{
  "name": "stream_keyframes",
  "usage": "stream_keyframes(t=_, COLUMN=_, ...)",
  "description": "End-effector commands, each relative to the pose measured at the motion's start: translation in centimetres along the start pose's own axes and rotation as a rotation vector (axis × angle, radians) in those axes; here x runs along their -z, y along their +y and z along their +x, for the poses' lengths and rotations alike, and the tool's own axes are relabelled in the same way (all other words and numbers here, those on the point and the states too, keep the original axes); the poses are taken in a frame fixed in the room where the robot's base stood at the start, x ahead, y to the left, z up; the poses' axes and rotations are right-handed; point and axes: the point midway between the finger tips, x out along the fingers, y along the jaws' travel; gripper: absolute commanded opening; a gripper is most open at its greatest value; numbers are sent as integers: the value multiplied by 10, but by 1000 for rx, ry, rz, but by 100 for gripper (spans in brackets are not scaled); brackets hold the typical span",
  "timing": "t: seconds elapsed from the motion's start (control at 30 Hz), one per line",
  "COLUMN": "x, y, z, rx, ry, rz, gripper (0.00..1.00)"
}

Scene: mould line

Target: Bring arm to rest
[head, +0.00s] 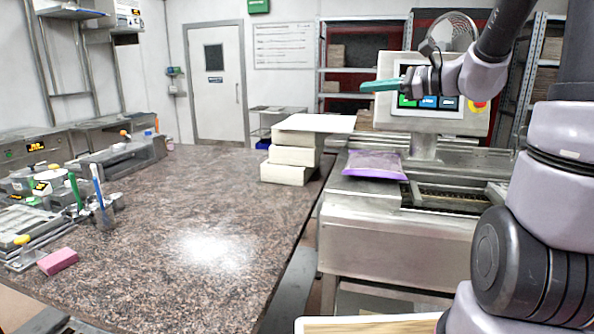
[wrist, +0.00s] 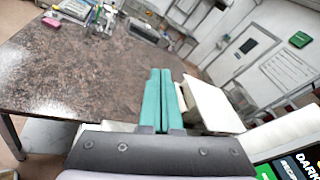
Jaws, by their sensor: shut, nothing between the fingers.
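My arm reaches in from the right in the head view. My gripper (head: 368,87) is raised in front of the machine's screen, above the steel machine. Its teal fingers point left and hold nothing. In the wrist view my gripper (wrist: 160,74) shows its two teal fingers side by side and closed together. The fingers are clear of every surface.
A granite worktop (head: 150,235) fills the left, with a pink block (head: 58,261) at its front. White boxes (head: 288,174) are stacked on its right edge. A purple bag (head: 374,166) lies on the steel machine (head: 400,245); its screen (head: 428,101) stands behind my gripper.

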Motion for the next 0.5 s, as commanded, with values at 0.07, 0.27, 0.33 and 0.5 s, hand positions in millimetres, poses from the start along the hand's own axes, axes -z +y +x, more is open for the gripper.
stream_keyframes(t=0.07, x=-19, y=48, z=-4, rx=-159, ry=83, rz=-173, gripper=0)
stream_keyframes(t=0.27, x=-24, y=134, z=-49, rx=-492, ry=328, rz=-649, gripper=0)
stream_keyframes(t=0.33, x=-22, y=149, z=-71, rx=-579, ry=416, rz=-829, gripper=0)
stream_keyframes(t=0.5, x=-18, y=156, z=-121, rx=-711, ry=604, rz=-1206, gripper=0)
